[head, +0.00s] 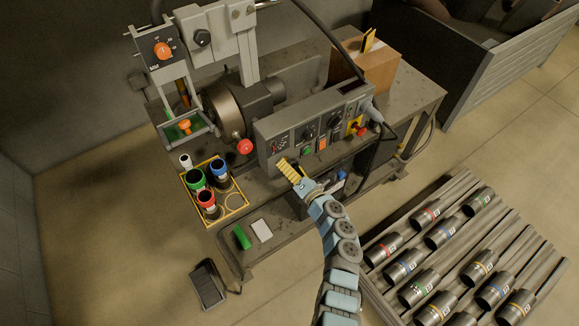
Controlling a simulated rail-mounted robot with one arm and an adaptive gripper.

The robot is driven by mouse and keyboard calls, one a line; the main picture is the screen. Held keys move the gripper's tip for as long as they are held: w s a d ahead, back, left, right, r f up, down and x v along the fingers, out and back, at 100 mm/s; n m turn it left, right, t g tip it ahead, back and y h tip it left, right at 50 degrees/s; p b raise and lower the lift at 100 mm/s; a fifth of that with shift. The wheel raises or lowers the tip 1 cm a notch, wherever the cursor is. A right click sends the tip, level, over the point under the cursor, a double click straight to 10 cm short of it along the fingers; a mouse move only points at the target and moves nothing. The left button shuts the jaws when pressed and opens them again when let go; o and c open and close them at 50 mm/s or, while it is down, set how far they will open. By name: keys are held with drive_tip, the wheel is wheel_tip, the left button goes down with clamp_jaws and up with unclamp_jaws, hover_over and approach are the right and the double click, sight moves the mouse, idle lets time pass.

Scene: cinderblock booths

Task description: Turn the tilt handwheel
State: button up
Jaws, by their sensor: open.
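A dark round wheel-like disc (222,110) stands upright on the bench machine at upper centre. A red ball knob (245,147) shows at its lower right edge; it looks like the handwheel's handle, but I cannot be sure. My gripper (287,168) is in front of the control box, to the lower right of the red knob and apart from it. Its yellow ribbed end points up and left. The gripper is open and I see nothing held in it. The gap between its fingers is too small to make out.
The grey control box (315,120) carries knobs, buttons and a red stop button. A yellow rack (235,208) with coloured-ring cylinders stands left of my gripper. A green block (242,237) and a white card (262,230) lie at the bench front. A rack of cylinders fills the lower right.

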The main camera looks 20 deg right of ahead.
drive_tip(key=c, duration=1.2)
drive_tip(key=shift+o, duration=0.2)
